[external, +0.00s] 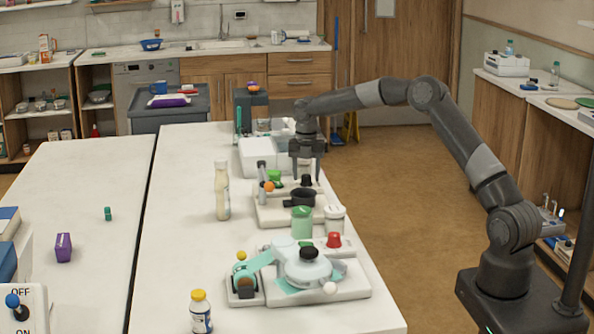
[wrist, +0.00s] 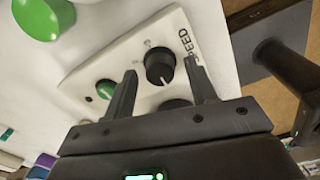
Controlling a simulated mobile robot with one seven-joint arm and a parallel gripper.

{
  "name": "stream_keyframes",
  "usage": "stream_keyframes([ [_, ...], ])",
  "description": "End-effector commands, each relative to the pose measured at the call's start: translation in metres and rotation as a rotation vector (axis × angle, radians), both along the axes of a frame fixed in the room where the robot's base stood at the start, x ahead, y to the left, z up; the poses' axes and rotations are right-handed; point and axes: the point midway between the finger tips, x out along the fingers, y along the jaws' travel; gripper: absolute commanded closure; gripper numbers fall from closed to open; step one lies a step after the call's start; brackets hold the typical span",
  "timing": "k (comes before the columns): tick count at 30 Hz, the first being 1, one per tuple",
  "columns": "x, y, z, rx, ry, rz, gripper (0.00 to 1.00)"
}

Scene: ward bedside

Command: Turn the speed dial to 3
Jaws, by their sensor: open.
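The speed dial (wrist: 160,67) is a round black knob with a white pointer line, on a pale panel marked "SPEED" (wrist: 187,45). The pointer line aims toward the lower part of the wrist picture; the numbers are too small to read. My gripper (wrist: 160,75) is open, with one finger on each side of the dial in that view. I cannot tell whether the fingers touch it. In the external view my gripper (external: 307,170) points down over a device (external: 262,212) with a black knob (external: 306,180) just under the fingertips.
A green button (wrist: 105,89) and a second, partly hidden dark knob (wrist: 176,104) are close to the dial. A cream bottle (external: 222,190) stands left of the device. Another device with a red button (external: 334,240) is nearer the camera. The left of the table is mostly clear.

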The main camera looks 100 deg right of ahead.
Motion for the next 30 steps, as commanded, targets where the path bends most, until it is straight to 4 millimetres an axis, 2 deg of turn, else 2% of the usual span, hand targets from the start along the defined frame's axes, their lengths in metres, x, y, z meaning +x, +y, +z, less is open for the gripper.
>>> stream_keyframes([
  [6, 0.0, 0.0, -0.0002, 0.0, 0.0, 0.0, 0.48],
  [22, 0.0, 0.0, 0.0002, 0.0, 0.0, 0.0, 0.92],
  [30, 0.0, 0.0, 0.0004, 0.0, 0.0, -0.025, 0.93],
])
